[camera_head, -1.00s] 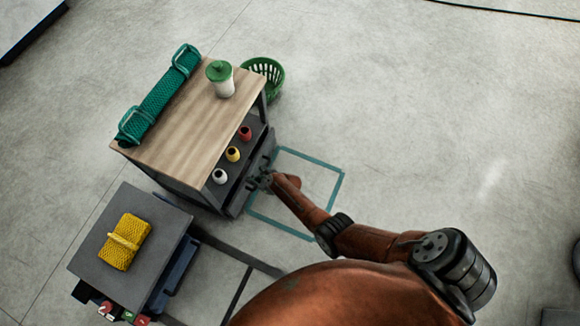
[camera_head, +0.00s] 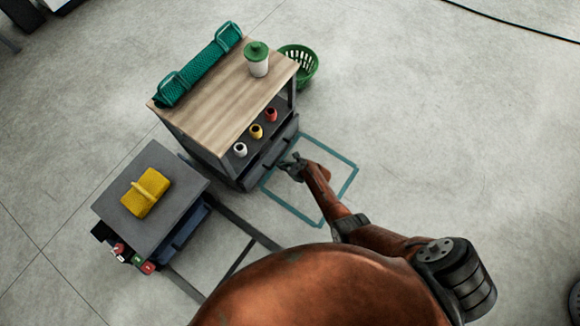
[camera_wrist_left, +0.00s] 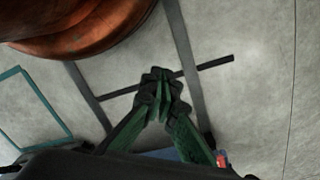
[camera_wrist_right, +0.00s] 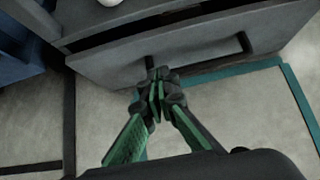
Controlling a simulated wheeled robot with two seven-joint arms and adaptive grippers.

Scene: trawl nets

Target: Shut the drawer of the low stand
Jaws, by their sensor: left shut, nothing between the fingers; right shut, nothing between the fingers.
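The low stand has a wooden top (camera_head: 205,105), an open shelf and a grey drawer (camera_head: 272,158) below it. In the right wrist view the drawer front (camera_wrist_right: 205,55) has a dark bar handle (camera_wrist_right: 240,42), and a narrow dark gap shows above the front; how far the drawer stands out is hard to tell. My right gripper (camera_head: 293,167) is shut and empty, close in front of the drawer. In the right wrist view its fingertips (camera_wrist_right: 158,85) overlap the handle's left end; contact is unclear. My left gripper (camera_wrist_left: 160,85) is shut and empty over the floor, outside the head view.
White, yellow and red spools (camera_head: 256,131) stand on the shelf. A green-lidded jar (camera_head: 257,62) and a teal net roll (camera_head: 200,65) sit on top. A grey stand (camera_head: 165,215) bears a yellow bundle (camera_head: 146,192).

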